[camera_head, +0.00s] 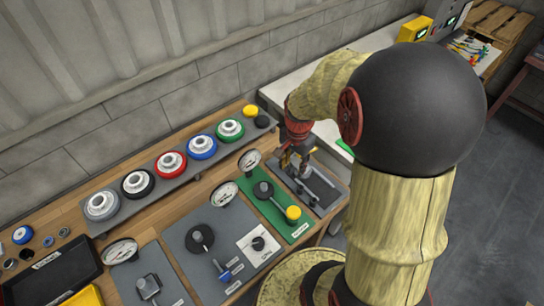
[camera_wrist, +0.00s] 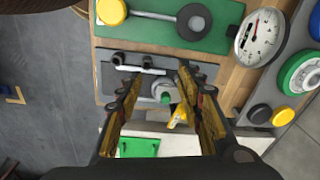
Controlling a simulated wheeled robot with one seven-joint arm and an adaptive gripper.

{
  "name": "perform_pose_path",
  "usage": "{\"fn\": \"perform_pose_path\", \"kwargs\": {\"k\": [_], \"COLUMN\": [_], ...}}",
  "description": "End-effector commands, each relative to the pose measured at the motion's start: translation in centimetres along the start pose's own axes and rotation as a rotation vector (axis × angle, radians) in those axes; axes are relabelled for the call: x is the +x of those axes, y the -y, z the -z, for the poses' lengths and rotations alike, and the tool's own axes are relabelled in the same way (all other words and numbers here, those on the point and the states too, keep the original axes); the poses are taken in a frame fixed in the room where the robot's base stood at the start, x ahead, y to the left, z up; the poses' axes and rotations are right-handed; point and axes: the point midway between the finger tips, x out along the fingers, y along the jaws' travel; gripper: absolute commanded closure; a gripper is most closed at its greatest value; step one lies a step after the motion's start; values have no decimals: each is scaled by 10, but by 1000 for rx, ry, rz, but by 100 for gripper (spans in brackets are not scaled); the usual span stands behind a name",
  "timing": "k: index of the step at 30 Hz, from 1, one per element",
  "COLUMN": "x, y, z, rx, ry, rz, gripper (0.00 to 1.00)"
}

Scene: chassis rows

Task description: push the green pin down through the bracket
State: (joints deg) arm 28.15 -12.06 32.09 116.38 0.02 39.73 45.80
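My gripper (camera_wrist: 158,77) is open in the wrist view, its two yellow-and-black fingers wide apart over a grey panel (camera_wrist: 108,74). Between the fingers is a round grey-green part (camera_wrist: 164,92), which looks like the green pin's head; a yellow piece (camera_wrist: 179,117) lies beside it, close to the right finger. A pale bar (camera_wrist: 138,70) and two short black cylinders (camera_wrist: 118,59) are near it on the panel, and I cannot tell which part is the bracket. In the head view my gripper (camera_head: 299,160) points down at the panel (camera_head: 325,193), hiding the pin.
A green board (camera_head: 276,211) with a black-knobbed lever and yellow knob (camera_head: 293,213) adjoins the panel. A gauge (camera_head: 249,160) and a rack of coloured round valves (camera_head: 171,163) stand to the left. A pale worktop (camera_wrist: 180,140) with a green patch (camera_wrist: 139,148) lies beyond the panel.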

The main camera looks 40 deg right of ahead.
Motion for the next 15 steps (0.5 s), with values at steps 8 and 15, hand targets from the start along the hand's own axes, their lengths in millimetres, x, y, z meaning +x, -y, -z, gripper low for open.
{"fn": "perform_pose_path", "kwargs": {"k": [8, 15], "x": [-43, -78], "y": [14, 21], "z": [-25, -50], "rx": [-180, -340], "ry": [-41, -78], "rz": [47, 87], "gripper": [63, 63]}}
